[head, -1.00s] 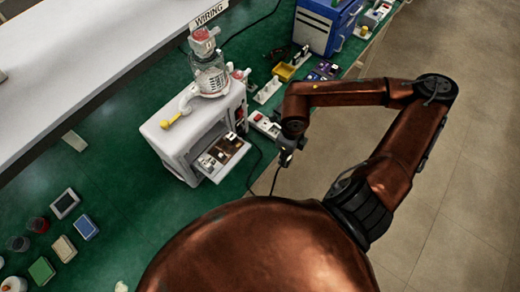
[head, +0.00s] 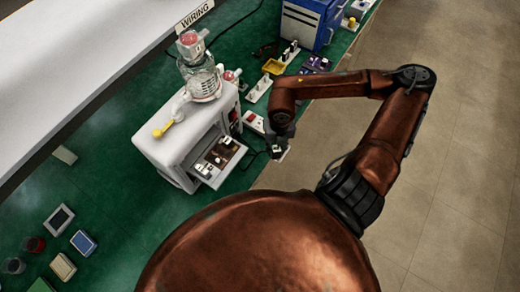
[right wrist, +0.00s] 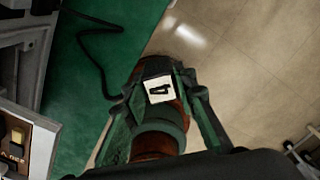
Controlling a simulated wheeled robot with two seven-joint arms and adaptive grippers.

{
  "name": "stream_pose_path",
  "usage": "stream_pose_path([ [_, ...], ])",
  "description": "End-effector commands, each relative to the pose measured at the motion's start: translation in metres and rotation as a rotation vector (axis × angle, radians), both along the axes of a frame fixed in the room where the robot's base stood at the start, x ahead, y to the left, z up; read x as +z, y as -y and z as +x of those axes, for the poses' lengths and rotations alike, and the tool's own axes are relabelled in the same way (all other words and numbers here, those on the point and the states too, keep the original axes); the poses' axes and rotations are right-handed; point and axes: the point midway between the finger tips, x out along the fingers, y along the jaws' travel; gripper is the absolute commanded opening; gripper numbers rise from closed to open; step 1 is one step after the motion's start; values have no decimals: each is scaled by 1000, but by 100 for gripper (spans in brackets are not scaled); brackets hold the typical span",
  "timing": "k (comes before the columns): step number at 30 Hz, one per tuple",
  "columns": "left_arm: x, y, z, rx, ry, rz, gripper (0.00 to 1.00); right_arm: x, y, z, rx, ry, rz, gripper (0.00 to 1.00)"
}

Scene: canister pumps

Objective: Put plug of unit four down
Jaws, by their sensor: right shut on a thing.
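My right gripper (head: 278,150) is at the front edge of the green bench (head: 110,170), beside the white machine. It is shut on the plug of unit four, which carries a white tag with a black 4 (right wrist: 159,89) in the right wrist view. There the plug appears between the fingers over the bench edge and the floor. A black cord (right wrist: 95,55) lies on the green top. Whether the plug touches the bench cannot be told. My left gripper is not in view.
A white machine (head: 178,150) with a glass jar (head: 203,84) and an open front panel (head: 220,158) stands left of the gripper. A power strip with a red switch (head: 252,121) lies close behind.

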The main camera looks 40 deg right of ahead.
Motion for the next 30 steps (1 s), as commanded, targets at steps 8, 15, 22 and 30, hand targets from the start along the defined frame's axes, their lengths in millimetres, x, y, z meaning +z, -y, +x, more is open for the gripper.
stream_pose_path([
  [8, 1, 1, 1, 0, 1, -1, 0, -42, -12, 51, 0, -1, 3, 1],
  [15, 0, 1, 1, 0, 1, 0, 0, -61, -13, 67, 2, 0, 0, 1],
  [22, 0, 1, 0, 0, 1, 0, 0, -83, -15, 75, 1, -2, 1, 1],
  [30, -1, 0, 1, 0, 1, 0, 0, -102, -15, 75, 2, 1, 0, 1],
])
